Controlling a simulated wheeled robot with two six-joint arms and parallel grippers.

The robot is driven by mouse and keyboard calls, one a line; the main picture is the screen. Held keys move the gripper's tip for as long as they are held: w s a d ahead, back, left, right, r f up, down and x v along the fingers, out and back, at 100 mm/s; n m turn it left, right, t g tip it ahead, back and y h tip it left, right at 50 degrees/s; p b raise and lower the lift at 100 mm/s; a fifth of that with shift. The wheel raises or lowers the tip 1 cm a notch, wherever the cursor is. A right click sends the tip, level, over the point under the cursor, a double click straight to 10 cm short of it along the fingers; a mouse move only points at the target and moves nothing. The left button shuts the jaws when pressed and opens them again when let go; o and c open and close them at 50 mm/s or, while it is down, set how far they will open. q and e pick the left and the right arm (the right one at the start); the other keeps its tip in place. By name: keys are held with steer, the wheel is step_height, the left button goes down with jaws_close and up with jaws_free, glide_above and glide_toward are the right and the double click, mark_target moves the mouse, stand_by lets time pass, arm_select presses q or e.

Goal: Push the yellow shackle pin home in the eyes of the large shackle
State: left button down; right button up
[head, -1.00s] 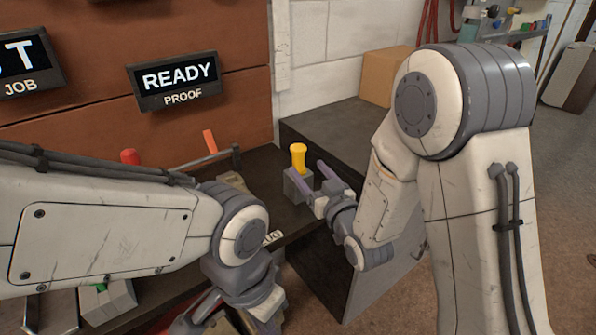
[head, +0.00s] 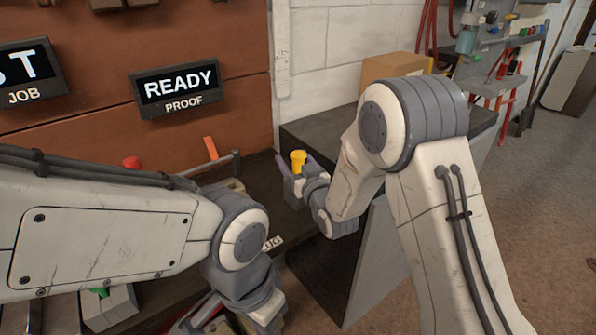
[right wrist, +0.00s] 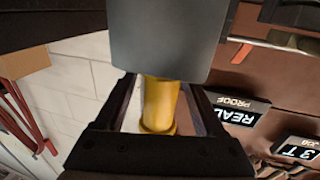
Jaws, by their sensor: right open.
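The yellow shackle pin (head: 298,160) stands upright in a grey block on the dark bench; it also shows in the right wrist view (right wrist: 159,104). My right gripper (head: 296,168) is open around the pin, with one finger on each side. In the right wrist view the fingers (right wrist: 163,108) have the pin between them, with gaps visible. The grey block (right wrist: 168,38) fills the top of that view. I cannot make out the large shackle for certain.
A dark-topped box-like unit (head: 325,132) stands right of the bench, with a cardboard box (head: 393,67) on it. An orange-handled clamp-like tool (head: 211,148) and a red knob (head: 132,162) lie behind my left arm. The READY sign (head: 180,87) hangs on the brown back panel.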

jaws_close()
